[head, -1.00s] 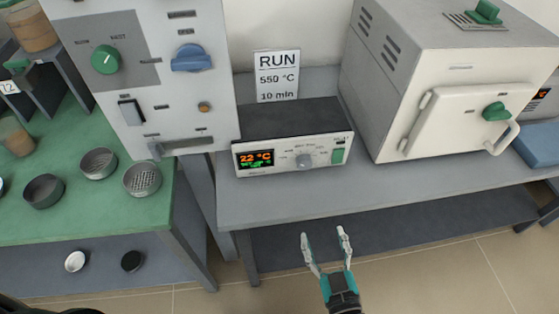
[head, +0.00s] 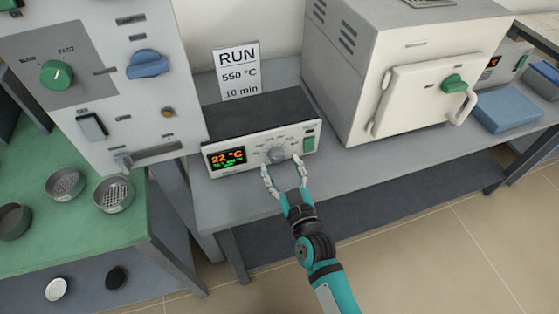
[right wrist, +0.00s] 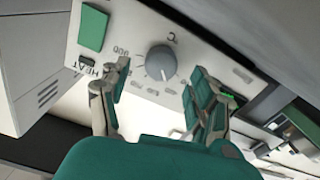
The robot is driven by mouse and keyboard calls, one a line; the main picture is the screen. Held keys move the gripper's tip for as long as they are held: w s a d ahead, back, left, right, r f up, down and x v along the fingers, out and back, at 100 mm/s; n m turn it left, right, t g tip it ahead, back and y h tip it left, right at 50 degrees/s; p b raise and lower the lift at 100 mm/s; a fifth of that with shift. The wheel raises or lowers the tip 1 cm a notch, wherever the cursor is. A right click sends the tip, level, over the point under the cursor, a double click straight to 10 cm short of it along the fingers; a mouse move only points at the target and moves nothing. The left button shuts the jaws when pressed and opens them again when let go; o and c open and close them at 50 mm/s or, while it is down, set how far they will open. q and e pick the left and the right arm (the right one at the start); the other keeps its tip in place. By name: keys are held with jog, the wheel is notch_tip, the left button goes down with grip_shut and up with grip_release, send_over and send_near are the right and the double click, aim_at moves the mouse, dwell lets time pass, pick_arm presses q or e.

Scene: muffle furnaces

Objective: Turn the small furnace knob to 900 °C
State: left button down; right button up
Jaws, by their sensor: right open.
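The furnace knob (head: 276,155) is a small grey round dial on the front of a white control box (head: 312,131). The box's display (head: 227,159) reads 22 °C. In the right wrist view the knob (right wrist: 160,62) has a scale around it, with "900" legible near the left finger. My right gripper (head: 282,167) is open in front of the panel. In the right wrist view its fingers (right wrist: 158,78) stand one on each side of the knob, apart from it. Whether the fingertips reach the panel is unclear. My left gripper is not in view.
A green switch (head: 309,144) sits right of the knob. A sign (head: 237,70) behind the box reads RUN, 550 °C, 10 min. A white furnace (head: 400,50) with a handled door stands to the right. A tall panel with a blue knob (head: 147,64) stands left. The grey bench front is clear.

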jog(key=shift+x, duration=1.1)
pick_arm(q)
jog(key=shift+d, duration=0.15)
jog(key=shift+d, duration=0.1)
pick_arm(e)
jog(key=shift+c, duration=0.9)
jog(key=c, duration=1)
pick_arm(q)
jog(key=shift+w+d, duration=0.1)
